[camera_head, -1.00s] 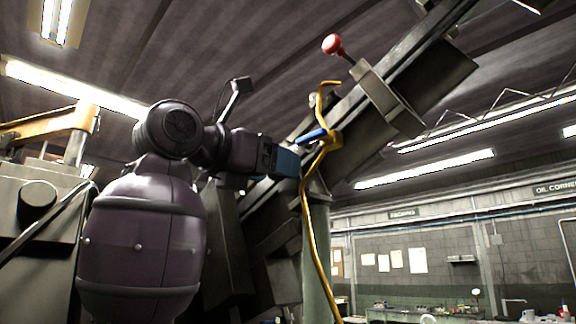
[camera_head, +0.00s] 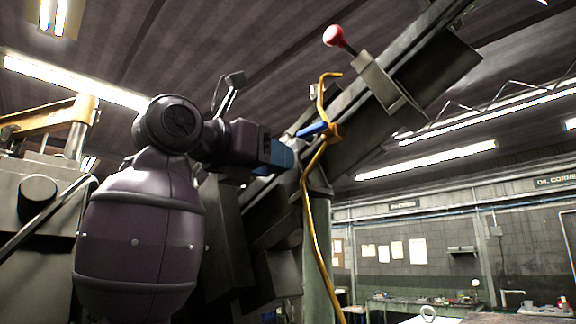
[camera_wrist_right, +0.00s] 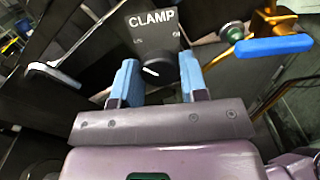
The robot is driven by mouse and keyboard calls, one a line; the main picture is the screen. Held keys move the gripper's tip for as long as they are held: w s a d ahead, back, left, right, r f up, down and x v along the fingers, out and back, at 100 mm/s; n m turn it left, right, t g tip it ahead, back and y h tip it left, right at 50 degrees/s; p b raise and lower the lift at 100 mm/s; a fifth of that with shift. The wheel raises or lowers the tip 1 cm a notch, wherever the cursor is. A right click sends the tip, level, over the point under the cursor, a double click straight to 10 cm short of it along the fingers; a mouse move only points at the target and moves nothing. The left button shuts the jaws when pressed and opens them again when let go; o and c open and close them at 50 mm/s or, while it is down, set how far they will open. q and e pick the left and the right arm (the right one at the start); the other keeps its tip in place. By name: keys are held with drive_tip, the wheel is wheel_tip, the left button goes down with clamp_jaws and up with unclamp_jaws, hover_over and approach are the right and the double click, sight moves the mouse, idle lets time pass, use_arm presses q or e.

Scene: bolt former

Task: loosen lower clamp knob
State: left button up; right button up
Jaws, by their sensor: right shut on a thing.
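In the right wrist view the clamp knob (camera_wrist_right: 157,70) is black and round with a white pointer mark. It sits under a dark plate lettered CLAMP (camera_wrist_right: 152,22). My right gripper (camera_wrist_right: 158,80) has its blue fingers on either side of this knob and is shut on it. In the head view my right gripper (camera_head: 281,155) reaches up against the dark slanted machine rail; the knob is hidden there. My left gripper is not in view.
A yellow bent rod with a blue sleeve (camera_head: 313,129) stands close right of the gripper; its blue part (camera_wrist_right: 272,46) shows in the wrist view. A red ball lever (camera_head: 334,36) is higher on the rail. A green-ringed fitting (camera_wrist_right: 232,32) lies beside the CLAMP plate.

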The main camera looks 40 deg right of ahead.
drive_tip(key=shift+c, duration=0.6)
drive_tip(key=m, duration=1.1)
drive_tip(key=o, duration=1.3)
drive_tip(key=a, duration=0.2)
drive_tip(key=a+p, duration=0.1)
drive_tip(key=a, duration=0.5)
drive_tip(key=shift+s, duration=0.35)
